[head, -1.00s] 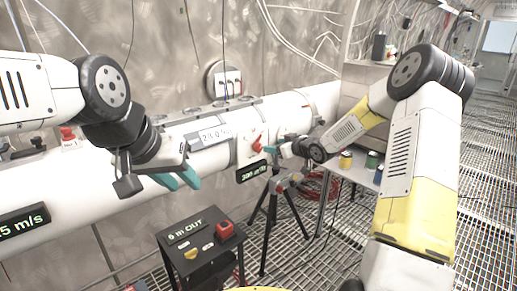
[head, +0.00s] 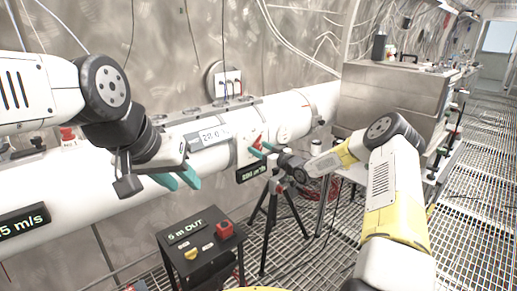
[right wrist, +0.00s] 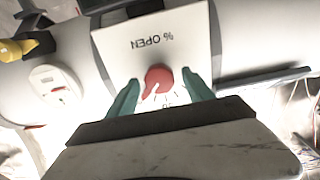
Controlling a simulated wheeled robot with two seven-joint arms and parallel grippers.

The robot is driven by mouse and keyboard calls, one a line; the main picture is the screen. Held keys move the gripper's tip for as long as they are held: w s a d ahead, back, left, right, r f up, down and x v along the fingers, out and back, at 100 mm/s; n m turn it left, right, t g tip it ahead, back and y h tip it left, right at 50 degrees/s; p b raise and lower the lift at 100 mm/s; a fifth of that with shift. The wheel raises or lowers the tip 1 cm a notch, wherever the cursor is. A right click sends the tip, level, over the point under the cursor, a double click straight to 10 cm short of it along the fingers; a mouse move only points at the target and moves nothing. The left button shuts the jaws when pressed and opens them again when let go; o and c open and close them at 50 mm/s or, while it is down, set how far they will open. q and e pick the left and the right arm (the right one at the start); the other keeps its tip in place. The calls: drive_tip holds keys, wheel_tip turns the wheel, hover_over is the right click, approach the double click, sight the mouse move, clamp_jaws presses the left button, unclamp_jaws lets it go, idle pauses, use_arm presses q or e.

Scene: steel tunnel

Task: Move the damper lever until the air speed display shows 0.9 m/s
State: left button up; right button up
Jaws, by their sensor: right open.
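The red damper lever (head: 257,139) sits on a white plate on the white duct, and it also shows in the right wrist view (right wrist: 158,76) below the plate's "% OPEN" lettering. My right gripper (head: 261,150) is open, with its teal fingertips close to the lever. In the right wrist view the lever's red knob lies between the two fingers (right wrist: 162,90), with small gaps showing. My left gripper (head: 178,181) is open and empty in front of the duct.
A dark display (head: 253,172) hangs below the lever, its text too small to read surely. A tripod (head: 272,205) stands under the duct. A steel cabinet (head: 392,95) stands at right.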

drive_tip(key=shift+w+a, duration=0.2)
drive_tip(key=shift+w, duration=0.05)
clamp_jaws()
drive_tip(key=shift+n, duration=0.3)
drive_tip(key=n, duration=0.4)
drive_tip(key=shift+s+a+n, duration=0.1)
drive_tip(key=shift+n, duration=2.4)
drive_tip(key=shift+f, duration=0.1)
